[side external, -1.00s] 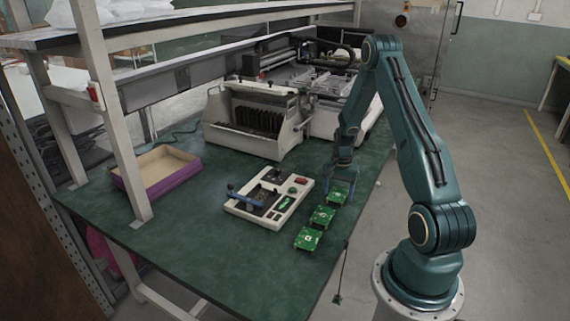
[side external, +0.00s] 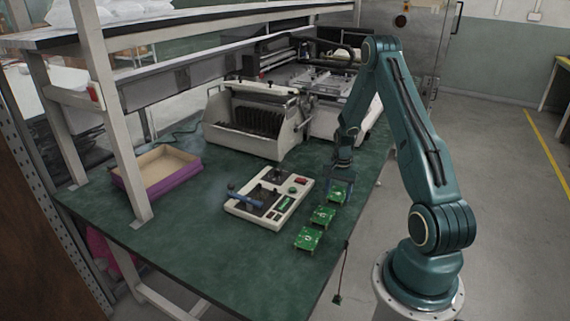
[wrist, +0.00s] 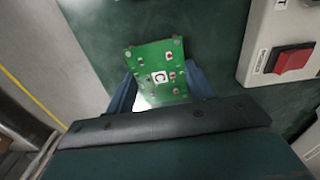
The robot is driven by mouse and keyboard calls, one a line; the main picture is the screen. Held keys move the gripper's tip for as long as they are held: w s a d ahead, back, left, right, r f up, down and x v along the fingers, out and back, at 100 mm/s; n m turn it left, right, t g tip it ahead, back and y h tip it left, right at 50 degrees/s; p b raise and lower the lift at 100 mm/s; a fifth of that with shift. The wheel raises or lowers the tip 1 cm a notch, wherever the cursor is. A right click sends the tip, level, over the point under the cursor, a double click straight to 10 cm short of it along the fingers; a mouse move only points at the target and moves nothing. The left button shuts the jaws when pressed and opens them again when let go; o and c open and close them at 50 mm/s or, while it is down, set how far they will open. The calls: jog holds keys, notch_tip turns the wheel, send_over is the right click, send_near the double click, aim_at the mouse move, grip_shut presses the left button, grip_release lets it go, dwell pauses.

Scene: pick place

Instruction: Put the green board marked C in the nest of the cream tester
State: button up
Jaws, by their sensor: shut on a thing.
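The green board marked C (wrist: 160,78) lies between the two blue fingers of my gripper (wrist: 160,92) in the wrist view, its white C label showing. In the side view my gripper (side external: 339,178) is shut on this board (side external: 338,194) at the far end of a row of green boards, at or just above the table; I cannot tell which. The cream tester (side external: 247,212) stands to the left, with a dark area and a blue-handled lever (side external: 243,197) on top. Its edge and a red switch (wrist: 293,60) show at the right of the wrist view.
Two more green boards (side external: 323,216) (side external: 308,239) lie nearer the front on the green table (side external: 215,270). A purple-sided tray (side external: 160,178) sits at the left. A large cream machine (side external: 258,120) stands behind the tester. A thin cord hangs at the table's right edge.

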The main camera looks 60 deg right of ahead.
jog(key=shift+r, duration=2.85)
jog(key=w+a+r, duration=0.1)
jog(key=w+a, duration=0.1)
jog(key=w, duration=0.2)
jog(key=w+a, duration=0.2)
jog(key=w, duration=0.1)
jog(key=w+a+r, duration=0.1)
jog(key=w+a, duration=0.1)
jog(key=w, duration=0.2)
jog(key=shift+w+r, duration=0.3)
jog(key=shift+r, duration=0.05)
notch_tip(320, 180, up, 3)
send_over(261, 198)
jog(key=shift+a+r+m, duration=0.1)
jog(key=shift+r+m, duration=0.05)
jog(key=shift+m, duration=0.15)
jog(key=shift+f, duration=3.5)
jog(key=shift+f, duration=0.8)
